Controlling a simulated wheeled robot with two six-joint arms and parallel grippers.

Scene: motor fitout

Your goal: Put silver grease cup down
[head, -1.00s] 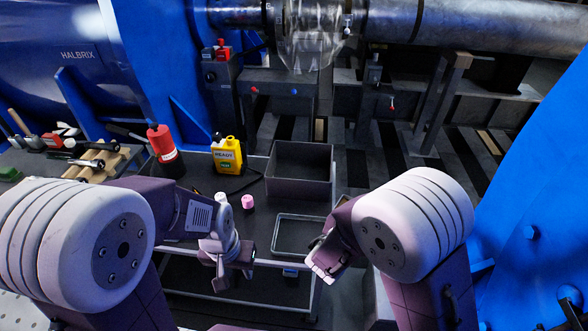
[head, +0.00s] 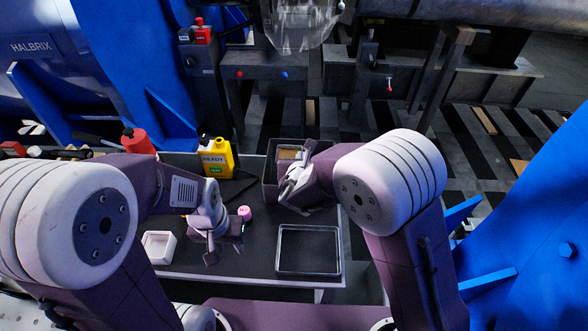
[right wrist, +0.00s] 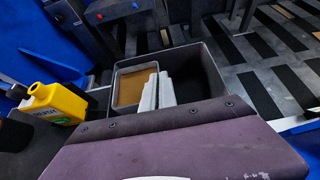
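I cannot make out a silver grease cup in either view. My left gripper (head: 214,246) points down over the dark bench top, left of a small pink cylinder (head: 245,213). Its fingers are seen from behind, so I cannot tell whether they hold anything. My right gripper (head: 287,190) is over the front of the dark open bin (head: 269,179). In the right wrist view its pale fingers (right wrist: 157,88) lie close together, and no held cup shows. Inside the bin (right wrist: 205,62) is a smaller tan-bottomed box (right wrist: 138,86), just beside the fingers.
A shallow metal-rimmed tray (head: 308,273) is empty at the bench's front right. A white square dish (head: 159,247) stands at the left. A yellow jug (head: 216,158) and a red bottle (head: 138,142) stand behind the left arm. Bare bench lies between dish and tray.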

